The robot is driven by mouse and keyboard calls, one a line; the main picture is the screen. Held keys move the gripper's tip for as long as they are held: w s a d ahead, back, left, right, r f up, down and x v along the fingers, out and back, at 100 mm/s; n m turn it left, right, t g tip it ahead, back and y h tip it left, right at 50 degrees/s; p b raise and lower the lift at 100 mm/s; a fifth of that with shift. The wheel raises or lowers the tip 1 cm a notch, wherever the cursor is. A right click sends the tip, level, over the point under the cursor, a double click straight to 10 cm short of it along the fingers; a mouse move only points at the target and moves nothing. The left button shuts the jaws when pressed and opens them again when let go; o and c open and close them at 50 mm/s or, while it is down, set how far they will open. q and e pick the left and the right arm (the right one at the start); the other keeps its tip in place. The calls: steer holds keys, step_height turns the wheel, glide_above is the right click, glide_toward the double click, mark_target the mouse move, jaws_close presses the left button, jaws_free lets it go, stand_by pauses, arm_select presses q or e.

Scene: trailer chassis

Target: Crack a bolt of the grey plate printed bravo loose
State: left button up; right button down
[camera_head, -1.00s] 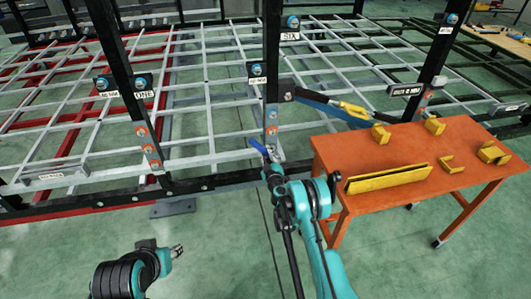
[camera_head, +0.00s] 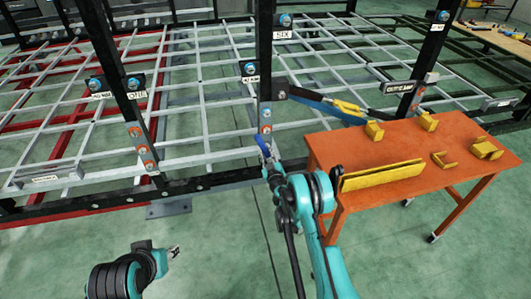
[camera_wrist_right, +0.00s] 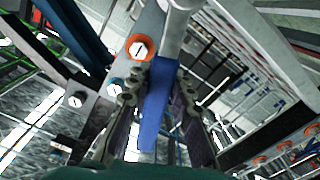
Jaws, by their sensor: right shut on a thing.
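My right gripper (camera_head: 268,158) is shut on a blue-handled tool (camera_head: 262,143) in front of the middle black post. In the right wrist view the gripper (camera_wrist_right: 160,85) has the blue handle (camera_wrist_right: 157,105) between its fingers, and the tool's grey metal end runs out at the top. A grey plate (camera_wrist_right: 123,58) beside it carries a bolt with an orange washer (camera_wrist_right: 138,47) and one with a blue washer (camera_wrist_right: 115,87). Whether the tool touches a bolt is unclear. I cannot read "bravo" on any plate. My left gripper (camera_head: 173,252) is low over the floor, its opening unclear.
An orange table (camera_head: 375,210) with yellow brackets (camera_head: 374,131) and long yellow bars (camera_head: 382,175) stands right of my right arm. Black posts and a silver lattice frame (camera_head: 205,105) lie ahead.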

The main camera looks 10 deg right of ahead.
steer(key=shift+w, duration=0.1)
steer(key=w, duration=0.6)
steer(key=shift+w, duration=0.2)
steer(key=shift+w+a, duration=0.15)
steer(key=shift+w, duration=0.65)
stand_by(1.7)
steer(key=c, duration=1.9)
jaws_free()
steer(key=shift+c, duration=0.2)
jaws_close()
